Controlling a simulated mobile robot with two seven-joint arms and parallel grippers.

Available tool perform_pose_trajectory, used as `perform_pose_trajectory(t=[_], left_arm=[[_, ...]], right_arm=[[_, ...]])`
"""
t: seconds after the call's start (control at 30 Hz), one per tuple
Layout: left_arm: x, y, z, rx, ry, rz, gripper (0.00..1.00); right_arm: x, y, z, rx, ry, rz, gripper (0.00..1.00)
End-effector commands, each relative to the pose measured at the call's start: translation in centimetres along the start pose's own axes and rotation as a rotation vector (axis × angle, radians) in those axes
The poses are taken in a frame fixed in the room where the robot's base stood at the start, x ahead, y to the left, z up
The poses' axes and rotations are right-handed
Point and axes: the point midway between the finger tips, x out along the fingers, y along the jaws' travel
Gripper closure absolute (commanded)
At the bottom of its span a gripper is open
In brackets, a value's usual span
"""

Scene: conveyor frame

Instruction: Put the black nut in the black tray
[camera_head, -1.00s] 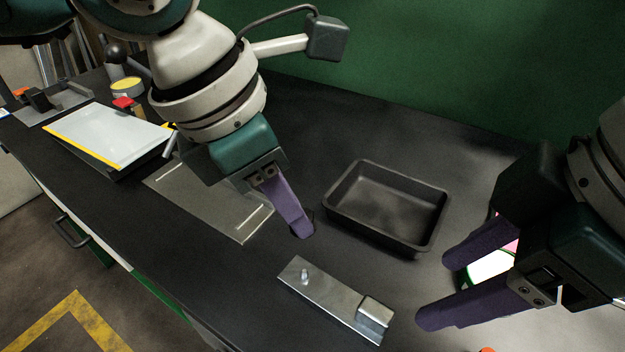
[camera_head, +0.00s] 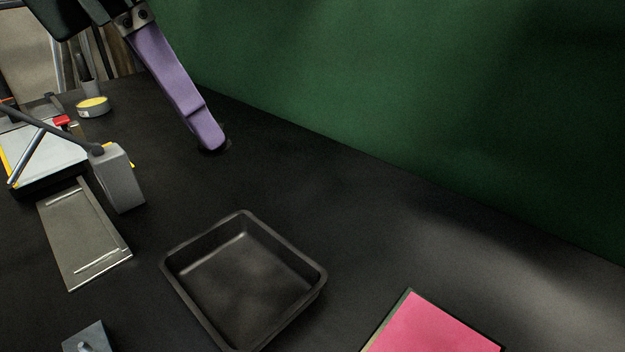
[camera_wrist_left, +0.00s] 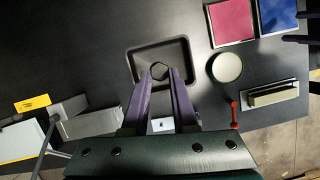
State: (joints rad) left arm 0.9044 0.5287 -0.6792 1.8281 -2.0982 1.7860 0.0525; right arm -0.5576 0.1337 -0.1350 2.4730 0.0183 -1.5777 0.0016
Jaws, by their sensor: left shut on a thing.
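The black nut (camera_wrist_left: 159,71) shows in the left wrist view as a dark hexagonal shape between my left fingertips. My left gripper (camera_head: 208,138) is shut on it, and in the head view only a dark edge of the nut (camera_head: 215,148) shows at the purple fingertip. The black tray (camera_head: 250,280) stands empty on the dark table, below and right of the gripper in the head view. In the left wrist view the nut appears in front of the tray (camera_wrist_left: 136,62). A part of my right gripper (camera_wrist_left: 295,39) shows at that view's right edge; its jaw state is unclear.
A pink panel (camera_head: 430,328) lies right of the tray. A metal plate (camera_head: 85,235) and a grey block (camera_head: 118,178) are at left. The left wrist view also shows a blue panel (camera_wrist_left: 278,14) and a round pale disc (camera_wrist_left: 227,67). A green wall rises behind the table.

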Motion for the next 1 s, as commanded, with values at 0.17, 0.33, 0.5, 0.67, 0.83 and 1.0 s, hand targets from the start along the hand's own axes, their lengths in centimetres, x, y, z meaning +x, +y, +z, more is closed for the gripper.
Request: perform_pose_trajectory(t=[0.17,0.33,0.5,0.67,0.83,1.0], left_arm=[[1.4,0.3,-1.0,-0.016,0.005,0.004,1.0],[5.9,0.1,-2.7,-0.015,0.007,0.001,1.0],[10.6,0.2,-4.4,-0.015,0.005,0.002,1.0],[13.5,0.2,-5.4,-0.013,0.003,0.004,1.0],[14.9,0.3,-5.8,-0.012,0.0,0.005,1.0],[17.5,0.3,-6.8,-0.013,0.002,0.004,1.0]], right_arm=[[0.2,0.5,0.9,0.021,-0.017,0.02,0.36],[0.6,0.5,1.0,0.02,-0.017,0.019,0.36],[1.1,0.5,1.1,0.02,-0.016,0.019,0.36],[1.5,0.4,1.2,0.019,-0.016,0.018,0.36],[1.7,0.4,1.3,0.019,-0.016,0.018,0.36],[2.2,0.4,1.5,0.019,-0.017,0.018,0.36]])
